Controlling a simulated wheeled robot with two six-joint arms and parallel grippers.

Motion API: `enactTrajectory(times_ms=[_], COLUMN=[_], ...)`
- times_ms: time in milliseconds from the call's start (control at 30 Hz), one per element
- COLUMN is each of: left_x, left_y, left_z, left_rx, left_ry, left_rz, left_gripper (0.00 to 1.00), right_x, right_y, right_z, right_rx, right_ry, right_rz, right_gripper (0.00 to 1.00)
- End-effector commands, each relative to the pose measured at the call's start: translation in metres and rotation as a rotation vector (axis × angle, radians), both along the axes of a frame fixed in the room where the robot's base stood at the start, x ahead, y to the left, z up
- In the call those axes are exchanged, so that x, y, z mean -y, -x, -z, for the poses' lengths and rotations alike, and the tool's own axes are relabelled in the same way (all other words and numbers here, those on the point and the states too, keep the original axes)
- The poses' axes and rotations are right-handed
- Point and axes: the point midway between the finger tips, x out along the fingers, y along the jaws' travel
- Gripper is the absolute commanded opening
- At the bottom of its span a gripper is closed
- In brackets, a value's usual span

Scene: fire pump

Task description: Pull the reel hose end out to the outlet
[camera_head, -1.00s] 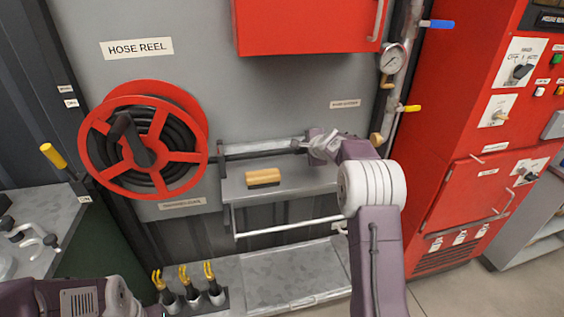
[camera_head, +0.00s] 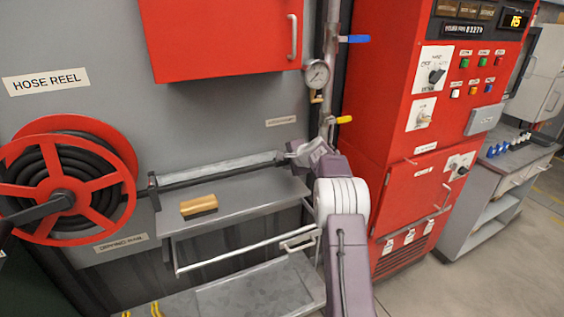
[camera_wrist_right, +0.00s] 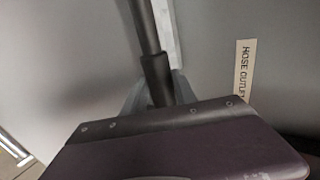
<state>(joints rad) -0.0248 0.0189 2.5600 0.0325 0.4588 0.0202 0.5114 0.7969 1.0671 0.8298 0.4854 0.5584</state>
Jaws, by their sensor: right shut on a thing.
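The hose reel (camera_head: 68,180) is red with black hose wound on it, at the left in the head view. The black hose (camera_head: 222,174) runs right from the reel, past a small bracket (camera_head: 153,190), along the wall above the shelf. My right gripper (camera_head: 298,152) is shut on the hose end near the shelf's right end. The right wrist view shows the thicker dark hose end (camera_wrist_right: 157,80) between the fingers. The hose outlet label (camera_head: 281,121) is just above the gripper. I cannot make out the outlet fitting; my right arm covers that area.
A grey shelf (camera_head: 245,202) carries a wooden-backed brush (camera_head: 199,207). A rail (camera_head: 240,252) runs below it. A pipe with a gauge (camera_head: 316,74) and a yellow-handled valve (camera_head: 343,119) stands right of the gripper, beside a red cabinet (camera_head: 403,150).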

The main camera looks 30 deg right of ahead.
Motion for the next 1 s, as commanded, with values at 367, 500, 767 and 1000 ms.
enactTrajectory(times_ms=[367,500,767,1000], left_x=[0.0,0.0,0.0,0.0], left_y=[0.0,0.0,0.0,0.0], left_z=[0.0,0.0,0.009,0.018], left_rx=[0.0,0.0,0.0,0.0], left_ry=[0.0,0.0,0.0,0.0], left_rz=[0.0,0.0,0.0,0.0], left_gripper=[0.0,0.0,0.0,0.0], right_x=[0.003,0.002,0.001,0.0], right_y=[0.0,0.0,0.018,0.059], right_z=[-0.001,-0.001,-0.011,-0.039], right_rx=[0.002,0.003,0.004,0.004], right_ry=[0.007,0.006,0.006,0.007], right_rz=[0.005,0.005,0.006,0.008], right_gripper=[0.42,0.42,0.42,0.42])
